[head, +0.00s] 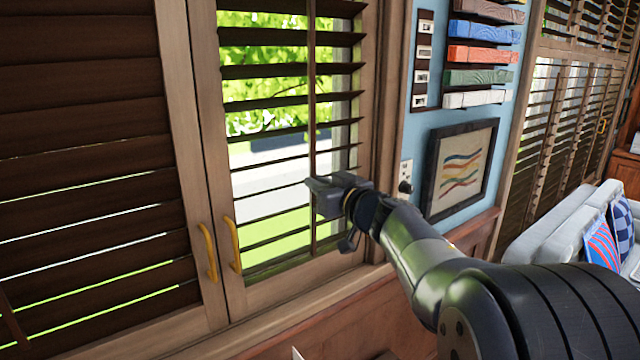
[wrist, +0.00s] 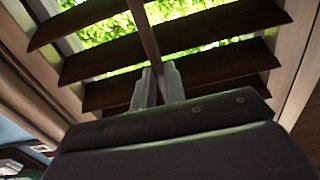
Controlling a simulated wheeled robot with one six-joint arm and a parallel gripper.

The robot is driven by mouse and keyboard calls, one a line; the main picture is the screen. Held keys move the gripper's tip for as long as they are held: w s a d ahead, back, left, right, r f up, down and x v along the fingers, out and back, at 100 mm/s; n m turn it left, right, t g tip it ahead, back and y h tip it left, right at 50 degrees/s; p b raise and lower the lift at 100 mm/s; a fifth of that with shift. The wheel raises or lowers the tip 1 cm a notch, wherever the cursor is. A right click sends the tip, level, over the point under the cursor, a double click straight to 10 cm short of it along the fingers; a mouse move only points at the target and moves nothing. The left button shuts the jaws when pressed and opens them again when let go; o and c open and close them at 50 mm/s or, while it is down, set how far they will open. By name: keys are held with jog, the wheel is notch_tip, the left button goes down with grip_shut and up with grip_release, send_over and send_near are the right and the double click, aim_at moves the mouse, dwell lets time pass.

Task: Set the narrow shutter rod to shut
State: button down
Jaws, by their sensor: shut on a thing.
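The narrow shutter rod (head: 312,110) is a thin dark vertical bar in front of the slats of the right-hand shutter panel. The slats (head: 290,71) of that panel are tilted open, with bright greenery and daylight between them. My gripper (head: 318,184) is at the lower part of the rod and is shut on it. In the wrist view the rod (wrist: 146,35) runs down between the two pale fingers (wrist: 159,84), with dark slats (wrist: 182,31) behind it. The part of the rod between the fingertips is partly hidden.
The left shutter panel (head: 85,110) has nearly closed slats. Two yellow handles (head: 208,252) and (head: 233,245) sit where the panels meet. To the right are a framed picture (head: 460,168), coloured wood blocks (head: 484,55) on the blue wall, and a pale sofa (head: 560,228).

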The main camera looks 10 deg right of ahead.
jog(key=shift+w+a+r+p, duration=0.1)
jog(key=shift+w+r+p, duration=0.15)
jog(key=shift+r+p, duration=0.65)
jog(key=shift+w+a+r+p, duration=0.1)
jog(key=shift+w+r+p, duration=0.1)
jog(key=shift+r+p, duration=0.65)
jog(key=shift+r, duration=0.1)
jog(key=c, duration=1.5)
grip_release()
jog(key=shift+o, duration=0.2)
jog(key=b, duration=0.1)
send_near(314, 166)
jog(key=shift+v, duration=0.8)
